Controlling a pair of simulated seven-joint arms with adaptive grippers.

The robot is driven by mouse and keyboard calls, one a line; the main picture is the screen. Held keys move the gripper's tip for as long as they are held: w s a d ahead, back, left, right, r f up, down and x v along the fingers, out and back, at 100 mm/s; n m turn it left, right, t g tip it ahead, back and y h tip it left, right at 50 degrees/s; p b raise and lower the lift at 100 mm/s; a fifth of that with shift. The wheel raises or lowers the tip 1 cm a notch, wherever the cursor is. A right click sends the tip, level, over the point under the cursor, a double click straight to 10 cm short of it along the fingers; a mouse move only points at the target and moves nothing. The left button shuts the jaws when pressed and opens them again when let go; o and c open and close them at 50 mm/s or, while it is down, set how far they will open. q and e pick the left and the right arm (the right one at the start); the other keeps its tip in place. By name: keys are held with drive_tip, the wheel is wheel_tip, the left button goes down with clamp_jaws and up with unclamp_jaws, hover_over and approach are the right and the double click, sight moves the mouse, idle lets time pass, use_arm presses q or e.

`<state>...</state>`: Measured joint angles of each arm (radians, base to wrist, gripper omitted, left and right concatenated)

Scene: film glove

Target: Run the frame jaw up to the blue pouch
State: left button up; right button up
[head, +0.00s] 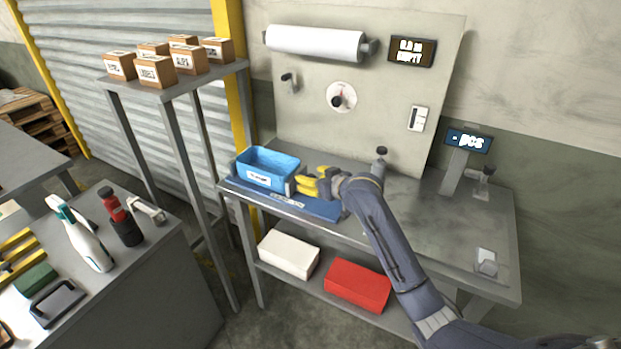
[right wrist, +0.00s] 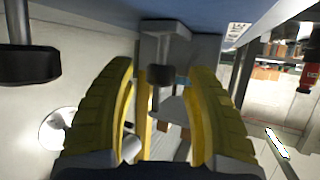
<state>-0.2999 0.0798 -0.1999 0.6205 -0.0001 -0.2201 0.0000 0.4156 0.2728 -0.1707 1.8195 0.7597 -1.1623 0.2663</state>
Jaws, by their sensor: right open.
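A blue open-topped box (head: 256,177) with a white label, probably the blue pouch, sits at the left end of the bench. It stands on a flat blue base (head: 318,208). A small grey upright block (head: 291,187), probably the frame jaw, stands at the box's right end; whether they touch I cannot tell. My right gripper (head: 304,184) is open, its yellow fingers just right of that block. In the right wrist view a grey bracket with a dark knob (right wrist: 160,98) shows between the open fingers (right wrist: 168,78), with no clear grip on it. My left gripper is not in view.
The bench's right part (head: 430,225) is mostly clear. A film roll (head: 315,43) hangs on the back panel. A display stand (head: 457,165) is at the right. A red box (head: 357,285) and a white box (head: 288,254) lie on the lower shelf.

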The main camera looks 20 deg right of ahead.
drive_tip(key=shift+w+a+f, duration=0.2)
drive_tip(key=shift+w, duration=0.25)
clamp_jaws()
idle(0.3)
drive_tip(key=shift+r, duration=0.15)
